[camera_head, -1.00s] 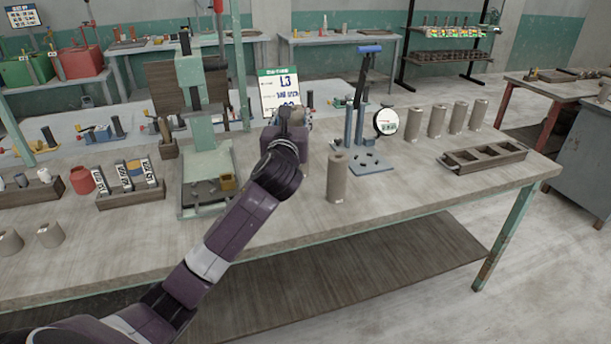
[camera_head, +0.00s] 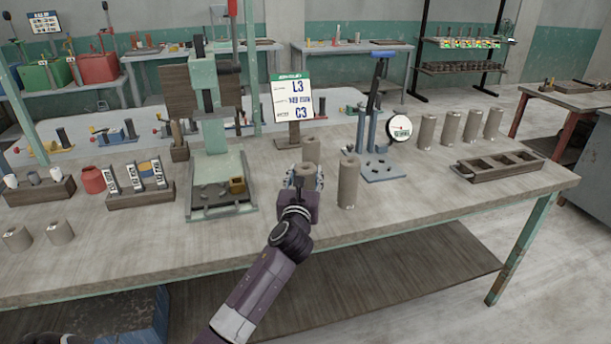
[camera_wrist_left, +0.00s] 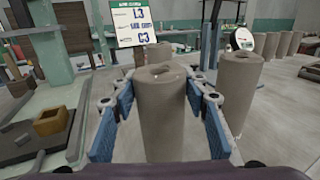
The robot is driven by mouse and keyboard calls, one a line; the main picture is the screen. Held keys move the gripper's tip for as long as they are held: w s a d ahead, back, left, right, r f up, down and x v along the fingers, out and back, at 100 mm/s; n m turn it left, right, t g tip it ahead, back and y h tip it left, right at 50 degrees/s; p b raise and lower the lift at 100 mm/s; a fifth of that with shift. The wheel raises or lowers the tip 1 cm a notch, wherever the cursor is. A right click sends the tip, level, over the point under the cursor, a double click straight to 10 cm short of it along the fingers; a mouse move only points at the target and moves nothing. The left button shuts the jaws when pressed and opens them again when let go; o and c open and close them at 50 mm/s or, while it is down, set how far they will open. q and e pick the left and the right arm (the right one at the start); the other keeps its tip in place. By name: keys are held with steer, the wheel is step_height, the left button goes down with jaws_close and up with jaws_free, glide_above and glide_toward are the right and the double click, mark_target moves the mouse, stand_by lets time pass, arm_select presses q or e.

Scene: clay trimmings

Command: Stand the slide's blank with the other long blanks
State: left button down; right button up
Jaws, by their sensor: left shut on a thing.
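My left gripper (camera_head: 304,182) is shut on a grey-brown clay cylinder, the held blank (camera_head: 305,170), upright between its fingers. In the left wrist view the held blank (camera_wrist_left: 162,112) fills the middle, with a blue finger on each side. A second upright blank (camera_head: 311,148) stands just behind it. A third, tall blank (camera_head: 348,184) stands close on its right. Several long blanks (camera_head: 458,128) stand in a row at the back right of the table. Whether the held blank touches the table is hidden. My right gripper is not in view.
A sign reading L3 and C3 (camera_head: 292,98) stands behind the gripper. A green press (camera_head: 222,165) is on the left, a blue stand with a dial (camera_head: 382,168) on the right. A dark slotted tray (camera_head: 498,165) lies far right. Two short blanks (camera_head: 60,232) stand front left.

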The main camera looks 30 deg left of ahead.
arm_select(q)
steer(key=shift+r, duration=0.2)
steer(key=shift+f, duration=0.15)
steer(key=c, duration=1.4)
jaws_free()
steer(key=shift+f, duration=0.1)
steer(key=shift+o, duration=1.3)
